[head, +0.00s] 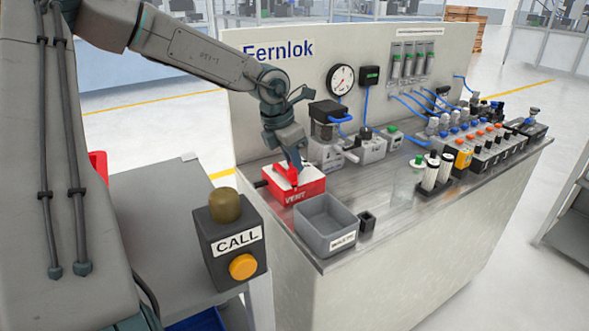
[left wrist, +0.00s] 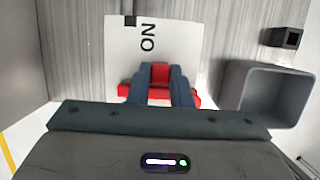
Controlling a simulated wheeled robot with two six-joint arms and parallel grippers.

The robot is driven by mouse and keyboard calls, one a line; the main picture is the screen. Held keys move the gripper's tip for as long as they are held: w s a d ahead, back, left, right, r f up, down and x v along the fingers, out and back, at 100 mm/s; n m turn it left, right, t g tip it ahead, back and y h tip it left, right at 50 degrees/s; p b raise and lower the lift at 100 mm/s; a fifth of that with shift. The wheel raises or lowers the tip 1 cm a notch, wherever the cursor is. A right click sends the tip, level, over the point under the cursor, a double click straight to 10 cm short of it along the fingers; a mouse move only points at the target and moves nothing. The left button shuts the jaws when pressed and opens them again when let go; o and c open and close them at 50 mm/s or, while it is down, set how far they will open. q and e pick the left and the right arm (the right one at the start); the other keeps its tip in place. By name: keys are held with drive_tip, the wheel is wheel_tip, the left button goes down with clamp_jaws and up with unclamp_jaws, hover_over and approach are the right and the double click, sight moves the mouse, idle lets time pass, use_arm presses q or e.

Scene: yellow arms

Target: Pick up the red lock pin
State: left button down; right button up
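My left gripper (head: 292,155) points down over a red box (head: 308,192) marked VENT with a white top, at the near left end of the bench. In the left wrist view my left gripper (left wrist: 160,75) has its two fingers close together, one on each side of a red block, which I take for the red lock pin (left wrist: 160,72). The red fills the gap between the fingers. A wider red bar shows behind them, over a white plate (left wrist: 170,40) marked ON. The lower part of the pin is hidden. My right gripper is not in view.
A grey open bin (head: 325,222) stands right of the red box, with a small black holder (head: 367,220) beside it. Valves and a gauge (head: 341,79) are behind. A CALL button post (head: 232,240) stands in front. The bench middle is partly clear.

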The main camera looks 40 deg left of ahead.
use_arm(q)
wheel_tip(320, 180, up, 10)
idle(0.6)
idle(0.5)
